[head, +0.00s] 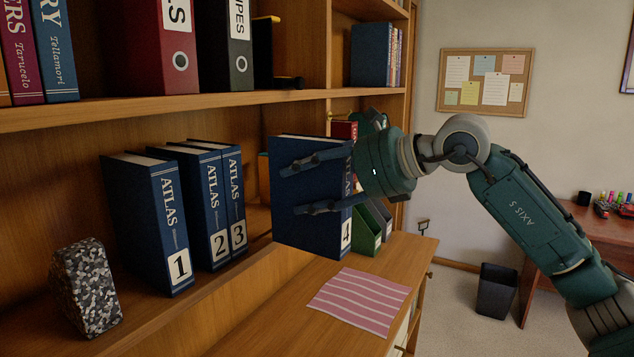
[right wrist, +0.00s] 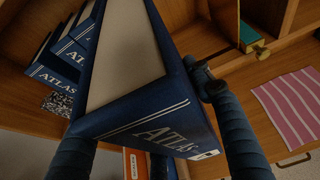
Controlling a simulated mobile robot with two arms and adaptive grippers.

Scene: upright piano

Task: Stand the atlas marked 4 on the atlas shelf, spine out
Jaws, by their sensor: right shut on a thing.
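The blue atlas marked 4 (head: 308,198) is upright in the air in front of the shelf, to the right of atlas 3. Its spine with the white 4 label faces out toward the right. My right gripper (head: 318,184) is shut on it, fingers across its cover. In the right wrist view the atlas (right wrist: 150,115) fills the middle between the fingers. Atlas 1 (head: 152,222), atlas 2 (head: 208,208) and atlas 3 (head: 234,196) stand spine out on the atlas shelf (head: 215,290). A gap separates atlas 1 from atlas 2. My left gripper is out of view.
A speckled stone block (head: 86,288) stands at the left of the shelf. A striped pink cloth (head: 362,300) lies on the lower wooden top. A green file (head: 366,236) stands behind the held atlas. The upper shelf (head: 150,108) with binders overhangs the row.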

